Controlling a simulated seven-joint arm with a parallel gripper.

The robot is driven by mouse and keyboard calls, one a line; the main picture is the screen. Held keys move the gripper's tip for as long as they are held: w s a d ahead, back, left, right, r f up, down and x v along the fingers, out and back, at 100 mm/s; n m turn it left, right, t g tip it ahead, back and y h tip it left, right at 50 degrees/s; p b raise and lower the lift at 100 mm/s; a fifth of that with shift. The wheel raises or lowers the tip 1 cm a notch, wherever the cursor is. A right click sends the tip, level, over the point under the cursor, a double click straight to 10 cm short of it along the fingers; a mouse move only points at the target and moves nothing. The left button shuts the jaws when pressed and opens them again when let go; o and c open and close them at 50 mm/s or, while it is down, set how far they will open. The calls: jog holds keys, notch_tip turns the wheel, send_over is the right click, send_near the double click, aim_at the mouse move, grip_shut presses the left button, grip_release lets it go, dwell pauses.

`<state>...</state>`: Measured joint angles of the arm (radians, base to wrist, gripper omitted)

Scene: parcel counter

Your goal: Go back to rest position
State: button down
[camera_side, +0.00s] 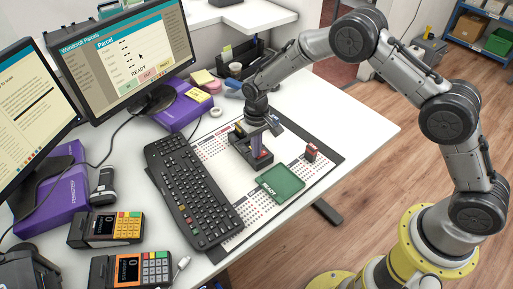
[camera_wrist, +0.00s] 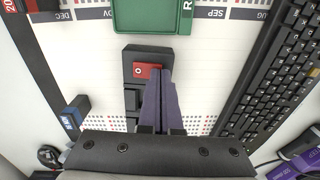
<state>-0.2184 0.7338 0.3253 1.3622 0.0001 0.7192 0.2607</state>
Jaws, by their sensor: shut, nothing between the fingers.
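My gripper (camera_side: 258,148) points down over a black holder (camera_side: 241,149) on the desk calendar. In the wrist view its two purple fingers (camera_wrist: 165,74) are together with nothing between them. The tips are close beside a red block with a white mark (camera_wrist: 141,71) in the end slot of the black holder (camera_wrist: 147,52). I cannot tell whether they touch it. The fingers hide part of the holder.
A green tray marked READY (camera_side: 281,184) lies in front of the holder. A red stamp-like block (camera_side: 311,152) stands to its right. A black keyboard (camera_side: 193,190) is left of the holder. Monitors (camera_side: 140,55) and card terminals (camera_side: 130,269) stand further left.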

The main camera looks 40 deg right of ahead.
notch_tip(320, 180, up, 8)
dwell(5.9)
dwell(0.5)
jog(key=s+d+r+t, duration=0.2)
jog(key=s+r, duration=0.5)
jog(key=s, duration=0.4)
jog(key=s+d+r+t, duration=0.1)
jog(key=s+d+r, duration=0.4)
jog(key=s, duration=0.6)
jog(key=s+d+r+t, duration=0.2)
jog(key=s+d+r, duration=0.2)
jog(key=s+r, duration=0.5)
jog(key=s, duration=0.2)
jog(key=shift+s+t, duration=0.3)
